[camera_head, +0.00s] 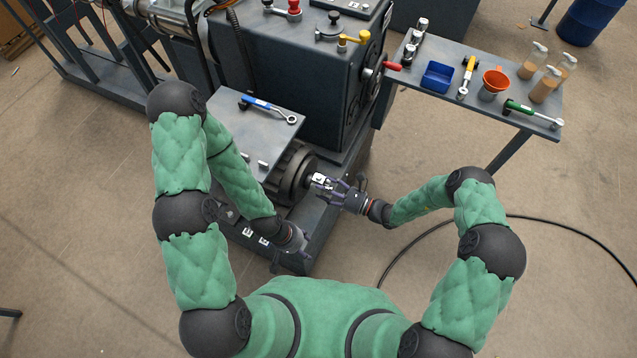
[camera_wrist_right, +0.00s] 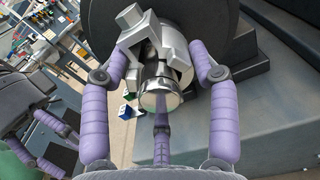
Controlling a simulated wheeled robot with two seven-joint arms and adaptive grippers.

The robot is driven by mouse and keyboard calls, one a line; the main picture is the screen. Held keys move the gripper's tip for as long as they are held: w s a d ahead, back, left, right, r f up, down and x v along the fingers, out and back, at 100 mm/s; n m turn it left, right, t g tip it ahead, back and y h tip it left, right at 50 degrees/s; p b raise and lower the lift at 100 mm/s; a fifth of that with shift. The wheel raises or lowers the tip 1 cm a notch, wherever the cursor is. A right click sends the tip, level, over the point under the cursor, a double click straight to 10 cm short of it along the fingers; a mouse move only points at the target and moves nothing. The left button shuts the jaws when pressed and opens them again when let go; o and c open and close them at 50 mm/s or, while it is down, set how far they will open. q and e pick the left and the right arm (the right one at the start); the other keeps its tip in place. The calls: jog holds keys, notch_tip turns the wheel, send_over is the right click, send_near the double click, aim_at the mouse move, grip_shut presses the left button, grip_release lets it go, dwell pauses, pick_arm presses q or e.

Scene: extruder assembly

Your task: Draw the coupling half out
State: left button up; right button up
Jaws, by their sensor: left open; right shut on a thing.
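The coupling half (camera_wrist_right: 158,98) is a silver metal part with blocky lugs. It sits at the centre of a large dark round hub (camera_head: 287,176) on the machine's near side. In the head view the coupling half (camera_head: 321,181) shows as a small bright piece at the hub's right. My right gripper (camera_wrist_right: 158,76) is shut on it, with purple fingers on both sides and one below. It also shows in the head view (camera_head: 328,187). Whether the part is still seated is hidden. My left gripper (camera_head: 303,250) is open and empty, lower down near the machine's base.
A grey shelf (camera_head: 235,125) with a blue-handled wrench (camera_head: 268,108) lies above the hub. A side table (camera_head: 455,108) at the right holds a blue bin (camera_head: 437,76), an orange funnel (camera_head: 494,82), bottles and tools. A black cable (camera_head: 420,240) crosses the floor. Floor right of the hub is free.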

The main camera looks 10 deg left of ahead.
jog(key=shift+w+d+r, duration=0.1)
jog(key=shift+d, duration=0.15)
jog(key=v, duration=1.4)
dwell(1.3)
jog(key=shift+d, duration=0.15)
